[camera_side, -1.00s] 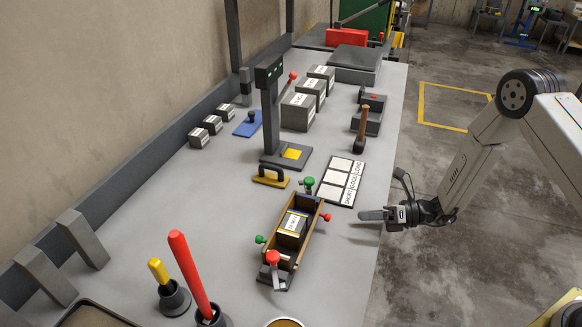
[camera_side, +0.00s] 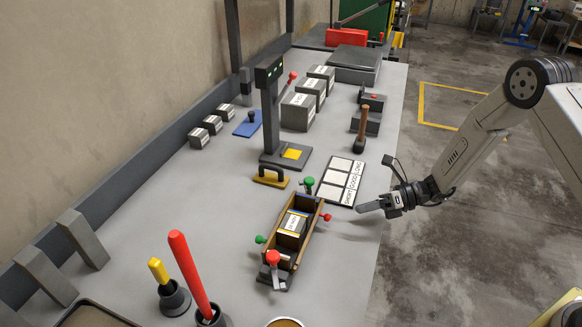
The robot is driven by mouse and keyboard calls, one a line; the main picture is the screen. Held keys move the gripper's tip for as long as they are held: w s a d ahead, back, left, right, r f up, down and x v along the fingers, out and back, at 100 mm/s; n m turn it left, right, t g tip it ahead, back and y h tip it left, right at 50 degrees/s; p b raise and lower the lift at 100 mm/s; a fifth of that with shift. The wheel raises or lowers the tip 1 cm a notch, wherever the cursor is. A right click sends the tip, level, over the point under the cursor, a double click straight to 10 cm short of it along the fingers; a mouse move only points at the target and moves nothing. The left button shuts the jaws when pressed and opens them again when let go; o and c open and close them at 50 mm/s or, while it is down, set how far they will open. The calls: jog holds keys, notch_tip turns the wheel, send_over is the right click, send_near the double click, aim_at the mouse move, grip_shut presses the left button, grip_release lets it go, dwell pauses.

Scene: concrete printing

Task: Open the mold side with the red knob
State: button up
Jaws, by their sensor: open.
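The mold (camera_side: 301,229) is a long wooden box on the grey table, with a dark labelled block (camera_side: 292,229) inside it. A small red knob (camera_side: 326,217) sticks out from its right side. A green knob (camera_side: 260,239) is on its left side. A larger green knob (camera_side: 309,182) stands at the far end and a larger red knob (camera_side: 273,257) at the near end. My gripper (camera_side: 368,208) is open and empty, to the right of the small red knob and apart from it, with its fingers pointing left near the table's right edge.
A white label card (camera_side: 340,180) lies behind the mold. A yellow float with a dark handle (camera_side: 270,178) lies at its far left. A red-handled tool (camera_side: 190,271) stands at the near left. Table between gripper and mold is clear.

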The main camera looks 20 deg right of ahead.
jog(key=shift+x, duration=3.85)
grip_shut()
